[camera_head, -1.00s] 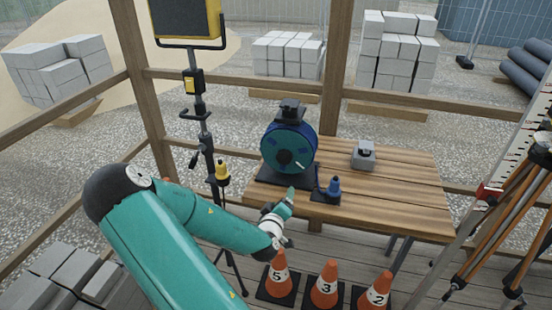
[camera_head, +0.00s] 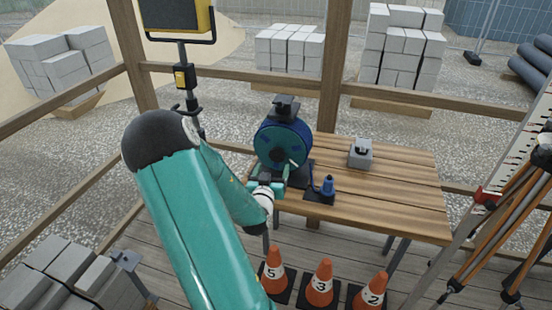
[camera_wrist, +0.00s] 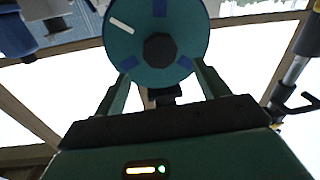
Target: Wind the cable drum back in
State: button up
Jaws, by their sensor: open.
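The cable drum (camera_head: 283,145) stands upright on a black base at the left end of the wooden table (camera_head: 400,190). It is a dark blue and teal disc with a black hub and a small white handle (camera_head: 293,162) low on its right side. In the wrist view the drum's round face (camera_wrist: 180,45) fills the upper middle, and the white handle (camera_wrist: 122,26) shows at its upper left. My gripper (camera_head: 280,178) is at the drum's lower front. Its two green fingers (camera_wrist: 163,80) are apart with nothing between them, below the hub; I cannot tell whether they touch the drum.
A blue connector (camera_head: 328,187) on a black plate stands just right of my gripper. A grey box (camera_head: 361,153) sits farther back on the table. Numbered orange cones (camera_head: 320,283) stand in front. A tripod (camera_head: 510,220) is at right, a lamp stand (camera_head: 183,80) at left.

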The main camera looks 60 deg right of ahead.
aim_at(277, 156)
jog(key=x, duration=0.7)
jog(key=shift+a, duration=0.1)
jog(key=c, duration=1.4)
